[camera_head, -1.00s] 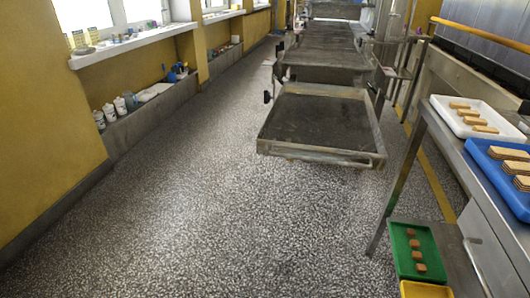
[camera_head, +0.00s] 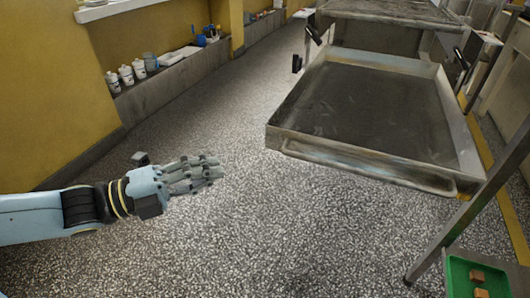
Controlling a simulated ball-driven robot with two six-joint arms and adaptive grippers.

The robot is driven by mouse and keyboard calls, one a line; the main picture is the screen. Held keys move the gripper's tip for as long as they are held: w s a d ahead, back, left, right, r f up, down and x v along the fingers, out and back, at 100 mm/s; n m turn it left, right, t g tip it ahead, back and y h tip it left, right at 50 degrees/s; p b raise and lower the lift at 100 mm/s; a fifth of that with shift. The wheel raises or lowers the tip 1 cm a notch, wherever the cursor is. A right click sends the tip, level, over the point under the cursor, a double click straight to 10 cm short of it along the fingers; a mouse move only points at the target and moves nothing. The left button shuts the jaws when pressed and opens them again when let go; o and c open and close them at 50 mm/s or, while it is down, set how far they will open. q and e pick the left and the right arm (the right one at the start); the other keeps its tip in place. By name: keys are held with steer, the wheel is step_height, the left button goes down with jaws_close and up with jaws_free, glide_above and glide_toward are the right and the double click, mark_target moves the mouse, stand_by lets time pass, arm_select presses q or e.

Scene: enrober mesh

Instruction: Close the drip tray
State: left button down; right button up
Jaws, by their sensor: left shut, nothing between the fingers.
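The drip tray (camera_head: 292,139) is a wide, shallow metal pan at the upper right, pulled out toward me from under the machine (camera_head: 390,12). A bar handle (camera_head: 370,168) runs along its near edge. Its dark inside looks empty. My left gripper (camera_head: 218,172) reaches in from the left over the floor, to the left of the tray and nearer to me. It is apart from the tray, shut and empty. My right gripper is not in view.
A green tray (camera_head: 458,278) with brown pieces sits at the lower right beside a metal table leg (camera_head: 460,220). A low ledge (camera_head: 160,88) with white bottles runs along the left wall. The speckled floor (camera_head: 270,235) before the drip tray is clear.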

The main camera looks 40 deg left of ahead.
arm_select(q)
steer(key=w+d+b, duration=0.1)
steer(key=w+b, duration=0.1)
steer(key=w, duration=0.3)
steer(key=w+d+f+b, duration=0.1)
steer(key=w+d+b, duration=0.1)
steer(key=w, duration=0.4)
steer(key=shift+d+f+b, duration=0.25)
steer(key=shift+b, duration=0.25)
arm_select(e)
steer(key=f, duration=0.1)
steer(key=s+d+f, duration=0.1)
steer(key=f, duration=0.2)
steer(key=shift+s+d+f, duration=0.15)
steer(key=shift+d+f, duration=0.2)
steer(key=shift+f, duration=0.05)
arm_select(q)
steer(key=shift+w, duration=0.15)
